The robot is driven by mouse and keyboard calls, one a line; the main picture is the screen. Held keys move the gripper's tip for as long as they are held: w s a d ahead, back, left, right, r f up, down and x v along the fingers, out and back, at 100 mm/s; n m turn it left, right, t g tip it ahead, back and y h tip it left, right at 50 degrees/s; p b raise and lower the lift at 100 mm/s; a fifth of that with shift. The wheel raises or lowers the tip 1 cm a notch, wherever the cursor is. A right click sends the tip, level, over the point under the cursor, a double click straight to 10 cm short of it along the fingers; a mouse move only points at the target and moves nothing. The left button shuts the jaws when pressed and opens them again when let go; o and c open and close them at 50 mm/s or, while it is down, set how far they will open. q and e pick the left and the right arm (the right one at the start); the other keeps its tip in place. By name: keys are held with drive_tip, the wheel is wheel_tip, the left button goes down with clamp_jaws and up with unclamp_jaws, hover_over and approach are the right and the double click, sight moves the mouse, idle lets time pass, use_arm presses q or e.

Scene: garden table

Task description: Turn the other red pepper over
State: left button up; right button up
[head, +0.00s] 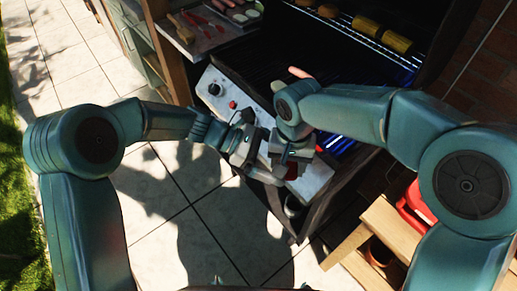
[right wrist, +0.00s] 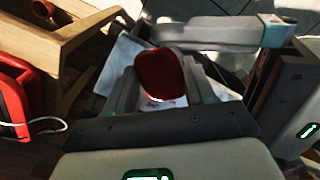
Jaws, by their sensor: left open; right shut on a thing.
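My right gripper (head: 293,158) is low over the grill's front panel (head: 312,180). It is shut on a dark red, rounded piece that looks like a red pepper (right wrist: 160,76); in the right wrist view it sits between the two fingers. In the head view the arm mostly hides it. My left gripper (head: 246,150) is open just left of the right one, also by the front panel. Part of it shows close by in the right wrist view (right wrist: 225,32). Whether it touches the pepper I cannot tell.
The dark grill (head: 262,58) lies behind the grippers, with a sausage (head: 298,72) on it and corn (head: 397,41) on the upper rack. A wooden bench (head: 402,228) with a red thing (head: 418,203) is at right.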

use_arm(q)
drive_tip(key=shift+x, duration=0.85)
drive_tip(key=c, duration=0.9)
drive_tip(key=shift+c, duration=0.6)
use_arm(e)
drive_tip(key=o, duration=1.2)
drive_tip(key=shift+r, duration=0.1)
